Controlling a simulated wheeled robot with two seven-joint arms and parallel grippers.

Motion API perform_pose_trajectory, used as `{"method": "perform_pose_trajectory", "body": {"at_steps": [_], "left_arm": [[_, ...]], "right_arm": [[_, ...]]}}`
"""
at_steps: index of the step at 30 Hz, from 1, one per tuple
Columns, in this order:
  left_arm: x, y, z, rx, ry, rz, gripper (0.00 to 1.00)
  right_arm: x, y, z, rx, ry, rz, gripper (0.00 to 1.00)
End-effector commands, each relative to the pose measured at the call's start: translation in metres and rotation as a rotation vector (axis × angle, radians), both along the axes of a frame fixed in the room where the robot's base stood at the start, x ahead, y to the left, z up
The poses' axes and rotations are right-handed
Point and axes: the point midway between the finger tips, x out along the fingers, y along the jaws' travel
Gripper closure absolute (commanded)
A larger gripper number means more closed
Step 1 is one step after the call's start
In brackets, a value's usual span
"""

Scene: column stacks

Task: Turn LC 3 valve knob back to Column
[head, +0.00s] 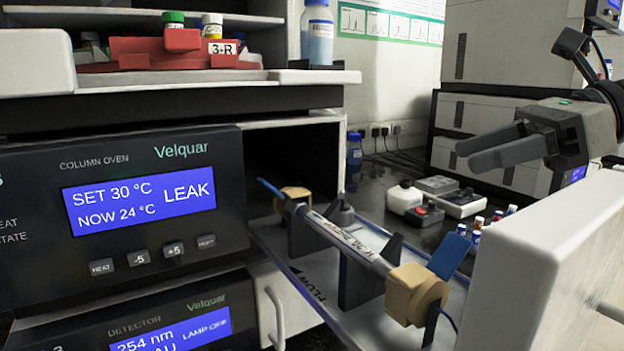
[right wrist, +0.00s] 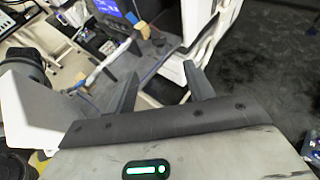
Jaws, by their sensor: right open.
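No part in view can be surely told as the valve knob. The LC 3 column oven (head: 120,255) shows "SET 30 °C, NOW 24 °C, LEAK". Its tray (head: 300,265) is pulled out, marked "FLOW", with a labelled column (head: 345,236) lying in dark holders. Tan fittings (head: 415,292) sit at the column's ends, and a blue flat piece (head: 448,256) stands beside the near one. My right gripper (head: 470,151) is open and empty, above and to the right of the tray, apart from it. The right wrist view shows its spread fingers (right wrist: 161,88) with the column (right wrist: 108,64) beyond. My left gripper is out of view.
A detector (head: 170,325) reading "LAMP OFF" sits below the oven. Above are a red rack (head: 150,50) with capped bottles and a blue-liquid bottle (head: 317,35). A white panel (head: 540,265) stands at front right. Small boxes and vials occupy the bench behind the tray.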

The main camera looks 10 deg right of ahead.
Motion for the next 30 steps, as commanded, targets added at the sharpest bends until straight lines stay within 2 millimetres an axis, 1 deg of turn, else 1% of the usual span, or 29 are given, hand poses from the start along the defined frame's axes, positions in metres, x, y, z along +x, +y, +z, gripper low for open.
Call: {"method": "perform_pose_trajectory", "body": {"at_steps": [2, 5, 15, 21, 25, 30], "left_arm": [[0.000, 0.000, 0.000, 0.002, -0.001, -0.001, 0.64], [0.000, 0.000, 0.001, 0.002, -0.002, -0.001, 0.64], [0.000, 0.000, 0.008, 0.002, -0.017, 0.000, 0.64], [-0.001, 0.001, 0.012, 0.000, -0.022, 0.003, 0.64], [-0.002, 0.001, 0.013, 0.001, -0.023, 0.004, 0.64], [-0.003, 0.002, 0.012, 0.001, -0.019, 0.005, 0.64]], "right_arm": [[0.002, 0.005, -0.003, 0.000, 0.002, 0.002, 0.47], [0.008, 0.019, -0.009, 0.001, 0.002, 0.006, 0.47], [0.038, 0.083, -0.036, 0.002, 0.002, 0.013, 0.47], [0.052, 0.114, -0.050, 0.002, 0.002, 0.011, 0.47], [0.059, 0.127, -0.057, 0.002, 0.002, 0.009, 0.47], [0.062, 0.133, -0.060, 0.002, 0.001, 0.007, 0.47]]}}
